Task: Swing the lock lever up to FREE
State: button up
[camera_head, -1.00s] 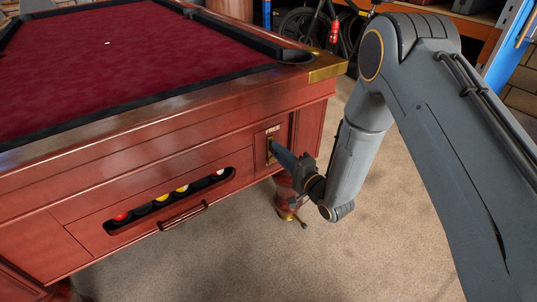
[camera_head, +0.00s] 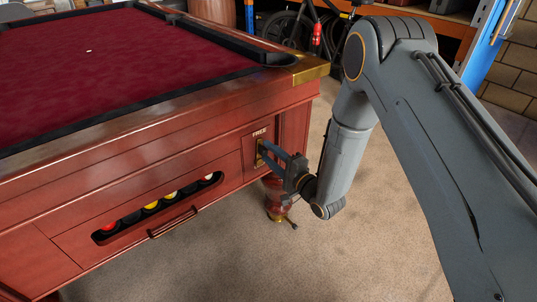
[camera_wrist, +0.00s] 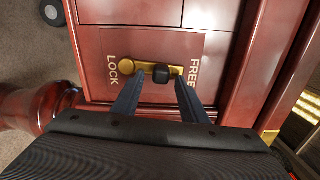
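The lock lever sits on a red panel on the pool table's end, between the word LOCK and the word FREE (camera_wrist: 193,73).
The pool table (camera_head: 120,145) fills the left side. A turned table leg (camera_head: 275,197) stands below. Carpet (camera_head: 380,245) is clear on the right.

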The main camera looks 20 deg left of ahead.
jog(key=shift+s+a, duration=0.15)
jog(key=shift+a, duration=0.05)
jog(key=v, duration=0.7)
jog(key=shift+s+d, duration=0.2)
jog(key=shift+d, duration=0.15)
